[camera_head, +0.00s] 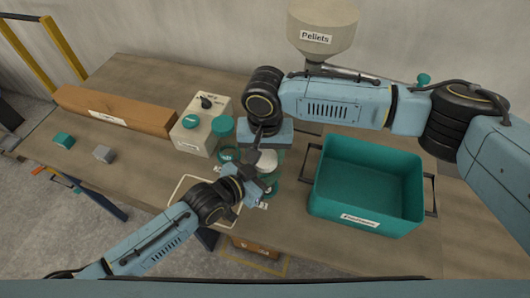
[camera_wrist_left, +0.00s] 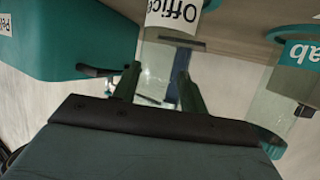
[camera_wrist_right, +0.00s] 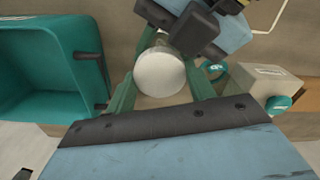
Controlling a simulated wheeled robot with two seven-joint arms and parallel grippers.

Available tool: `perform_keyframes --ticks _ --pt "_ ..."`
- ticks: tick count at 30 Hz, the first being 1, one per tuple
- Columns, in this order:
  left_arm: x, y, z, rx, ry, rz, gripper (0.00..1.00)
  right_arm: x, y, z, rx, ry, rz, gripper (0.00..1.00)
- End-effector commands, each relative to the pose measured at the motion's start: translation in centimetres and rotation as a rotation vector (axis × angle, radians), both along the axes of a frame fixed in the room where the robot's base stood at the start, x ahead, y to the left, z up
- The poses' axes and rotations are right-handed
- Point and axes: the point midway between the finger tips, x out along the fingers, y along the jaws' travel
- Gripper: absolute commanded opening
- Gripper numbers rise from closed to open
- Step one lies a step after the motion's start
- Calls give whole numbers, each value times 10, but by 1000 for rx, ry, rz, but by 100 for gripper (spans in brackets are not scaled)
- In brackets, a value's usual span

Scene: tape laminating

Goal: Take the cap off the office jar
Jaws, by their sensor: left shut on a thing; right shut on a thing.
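The office jar is a clear glass jar with a white "Office" label, seen in the left wrist view (camera_wrist_left: 155,62). My left gripper (camera_head: 250,186) is shut on its glass body, with a finger on each side. The jar's white round cap (camera_wrist_right: 160,73) lies between the fingers of my right gripper (camera_wrist_right: 160,92), which is shut on it from above. The cap also shows in the head view (camera_head: 266,160), between the two grippers. Whether the cap is still seated on the glass is hard to tell, as the grippers hide the joint.
A teal bin (camera_head: 368,182) stands right of the jar. A teal-capped jar (camera_head: 222,127) and a pale box with a black knob (camera_head: 205,122) stand left. A long brown box (camera_head: 115,108) lies further left. A Pellets hopper (camera_head: 322,25) hangs behind. Table at front left is mostly clear.

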Motion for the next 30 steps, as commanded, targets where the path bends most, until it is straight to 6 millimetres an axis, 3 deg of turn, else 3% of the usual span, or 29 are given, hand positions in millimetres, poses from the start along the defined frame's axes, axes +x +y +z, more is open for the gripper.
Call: perform_keyframes --ticks 7,8,13,22,30 --pt "0 1 -1 0 1 1 0 0 -1 0 -2 0 4 26" --pt "0 1 -1 1 2 1 0 0 -1 0 -2 0 4 55" --pt "0 1 -1 2 1 1 0 0 -1 0 -2 0 3 75" --pt "0 1 -1 1 0 1 0 0 0 3 0 -1 3 75" --pt "0 1 -1 2 1 1 0 0 0 37 0 -1 3 75"
